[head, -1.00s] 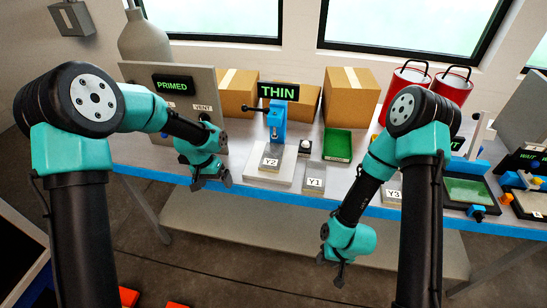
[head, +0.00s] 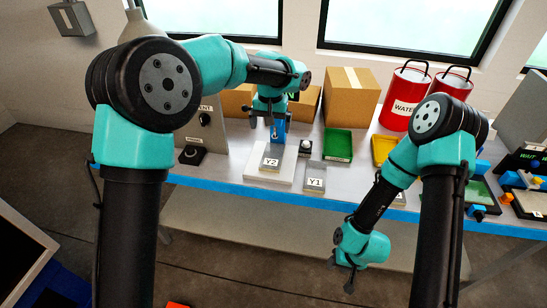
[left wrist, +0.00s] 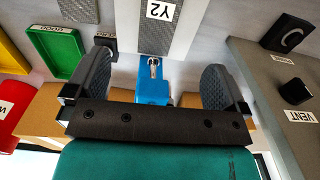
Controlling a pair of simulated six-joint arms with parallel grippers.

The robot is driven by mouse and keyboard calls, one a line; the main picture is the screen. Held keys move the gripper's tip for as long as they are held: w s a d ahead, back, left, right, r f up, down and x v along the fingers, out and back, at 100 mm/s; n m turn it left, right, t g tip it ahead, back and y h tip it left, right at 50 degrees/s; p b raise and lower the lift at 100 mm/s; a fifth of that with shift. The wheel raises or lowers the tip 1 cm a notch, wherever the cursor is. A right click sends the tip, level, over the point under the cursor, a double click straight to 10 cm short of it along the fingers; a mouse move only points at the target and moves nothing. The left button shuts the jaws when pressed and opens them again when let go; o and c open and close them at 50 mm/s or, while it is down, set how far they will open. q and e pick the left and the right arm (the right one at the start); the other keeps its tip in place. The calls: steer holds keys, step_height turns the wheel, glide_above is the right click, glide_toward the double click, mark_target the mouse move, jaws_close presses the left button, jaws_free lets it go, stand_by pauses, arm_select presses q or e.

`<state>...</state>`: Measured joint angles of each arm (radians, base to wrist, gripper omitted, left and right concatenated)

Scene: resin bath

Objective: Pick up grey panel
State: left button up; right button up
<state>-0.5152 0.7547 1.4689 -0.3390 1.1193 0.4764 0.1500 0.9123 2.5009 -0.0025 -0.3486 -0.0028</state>
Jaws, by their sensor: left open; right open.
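Several grey blocks with labels lie on the bench; I cannot tell which one the task calls the grey panel. The grey block marked Y2 (head: 273,153) lies on a white plate (head: 253,174), and it shows at the top of the left wrist view (left wrist: 168,38). The grey block marked Y1 (head: 315,171) lies to its right. A third is mostly hidden by my right arm. My left gripper (head: 268,118) is open and empty, above and behind Y2 at a blue clamp (head: 278,134). In the left wrist view the clamp (left wrist: 153,88) shows between the fingers. My right gripper (head: 346,278) is open and empty before the bench.
A grey box (head: 213,132) with a VENT label and black knob stands left of Y2. A green tray (head: 338,142), yellow tray (head: 383,148), cardboard box (head: 349,97) and red WATER can (head: 404,98) stand to the right. The THIN sign is hidden behind my left arm.

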arm_select(q)
glide_above(270, 165)
step_height(270, 165, down, 12)
steer(key=shift+w+d, duration=0.15)
stand_by(0.4)
steer(key=shift+f, duration=2.6)
steer(key=c, duration=0.9)
steer(key=shift+c, duration=0.2)
